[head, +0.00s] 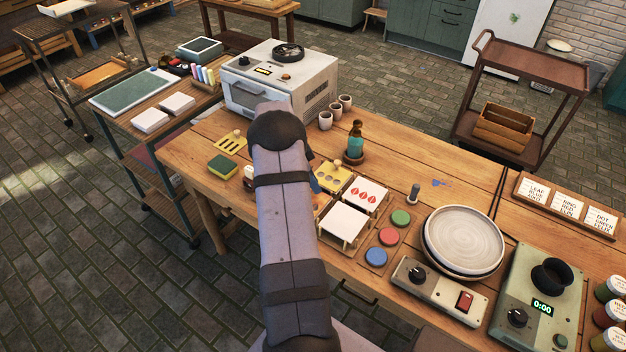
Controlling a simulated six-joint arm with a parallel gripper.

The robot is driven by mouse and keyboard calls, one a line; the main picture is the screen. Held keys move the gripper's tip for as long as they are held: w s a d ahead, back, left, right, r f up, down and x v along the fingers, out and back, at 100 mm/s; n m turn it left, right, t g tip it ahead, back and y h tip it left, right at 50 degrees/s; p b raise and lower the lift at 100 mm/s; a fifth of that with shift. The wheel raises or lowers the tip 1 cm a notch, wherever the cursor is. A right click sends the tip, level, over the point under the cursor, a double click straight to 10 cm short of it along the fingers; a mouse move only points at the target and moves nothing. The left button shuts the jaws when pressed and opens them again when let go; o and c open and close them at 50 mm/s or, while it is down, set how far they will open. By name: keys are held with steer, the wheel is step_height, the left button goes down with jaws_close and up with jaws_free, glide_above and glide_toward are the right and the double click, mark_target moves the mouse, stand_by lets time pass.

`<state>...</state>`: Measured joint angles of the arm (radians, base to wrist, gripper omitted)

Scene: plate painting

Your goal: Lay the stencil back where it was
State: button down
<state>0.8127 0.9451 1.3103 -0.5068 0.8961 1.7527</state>
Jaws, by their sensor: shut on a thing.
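My arm runs up the middle of the head view, and its dark wrist joint (277,130) is over the work table. The jaws are hidden behind the arm, so I cannot see what is between them. A yellow stencil with slots (229,144) is on the left part of the table. A yellow stencil with round holes (333,177) shows just right of my arm; whether it rests on the table is unclear. A small orange patch shows beside the arm, mostly covered. A white tile with red leaf shapes (365,194) and a blank white tile (344,225) are on stands right of the arm.
A green sponge (222,167) lies left of the arm. A white oven (280,85), several cups and a bottle (355,140) stand behind. Colour pads (388,236), a round plate (464,240) and a switch box (440,289) are at the right. Bare table lies behind the plate.

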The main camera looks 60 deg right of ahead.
steer(key=shift+f, duration=0.15)
steer(key=c, duration=1.6)
jaws_free()
steer(key=shift+r, duration=0.3)
steer(key=shift+w+a+r+b, duration=0.1)
steer(key=shift+w+r+b, duration=0.1)
steer(key=shift+r+b, duration=0.1)
steer(key=b+v, duration=0.3)
steer(key=v, duration=0.8)
steer(key=shift+r, duration=0.1)
